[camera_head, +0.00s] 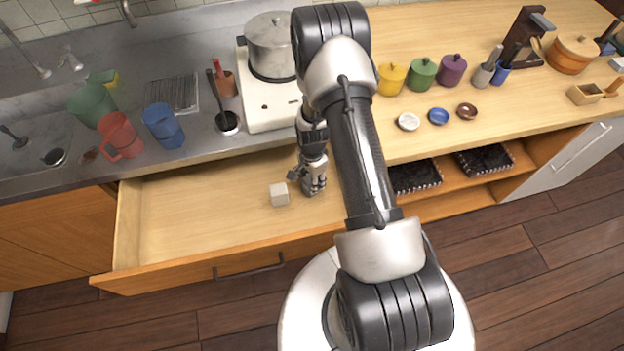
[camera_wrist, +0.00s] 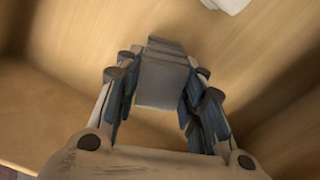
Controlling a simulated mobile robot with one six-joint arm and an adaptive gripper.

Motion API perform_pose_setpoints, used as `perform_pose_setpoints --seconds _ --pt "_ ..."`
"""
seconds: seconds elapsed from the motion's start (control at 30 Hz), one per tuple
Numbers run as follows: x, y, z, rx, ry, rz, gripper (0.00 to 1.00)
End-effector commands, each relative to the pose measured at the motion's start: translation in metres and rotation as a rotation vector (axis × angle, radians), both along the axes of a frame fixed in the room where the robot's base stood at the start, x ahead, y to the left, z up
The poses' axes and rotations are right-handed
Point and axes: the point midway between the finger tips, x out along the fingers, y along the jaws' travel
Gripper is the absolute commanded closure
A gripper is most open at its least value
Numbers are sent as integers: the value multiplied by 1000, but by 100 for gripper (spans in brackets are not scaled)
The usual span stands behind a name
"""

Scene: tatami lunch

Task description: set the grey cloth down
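The grey cloth (camera_wrist: 162,78) shows in the wrist view as a compact, folded grey piece between the two fingers. My gripper (camera_wrist: 158,90) is shut on it, with a blue-padded finger along each side. In the head view, my gripper (camera_head: 313,186) points down inside the open wooden drawer (camera_head: 190,215), toward its right part. In that view I cannot pick the cloth out from the fingers. I cannot tell whether the cloth touches the drawer floor.
A small pale cube (camera_head: 279,194) lies in the drawer just left of my gripper; part of it shows in the wrist view (camera_wrist: 228,4). The drawer's left part is clear. The counter above holds a white stove (camera_head: 270,118), a red jug (camera_head: 120,135) and a blue jug (camera_head: 163,126).

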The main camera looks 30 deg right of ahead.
Motion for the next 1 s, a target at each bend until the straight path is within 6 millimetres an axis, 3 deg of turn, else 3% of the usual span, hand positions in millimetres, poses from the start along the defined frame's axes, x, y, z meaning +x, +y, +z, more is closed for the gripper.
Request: perform_pose_setpoints --seconds 0.23,0.63,0.77,1.0 --pt "0 0 0 0 0 0 46" --pt "0 0 6 0 0 0 46" --pt "1 0 27 -1 -2 0 46" --pt "1 0 81 -1 -3 0 46"
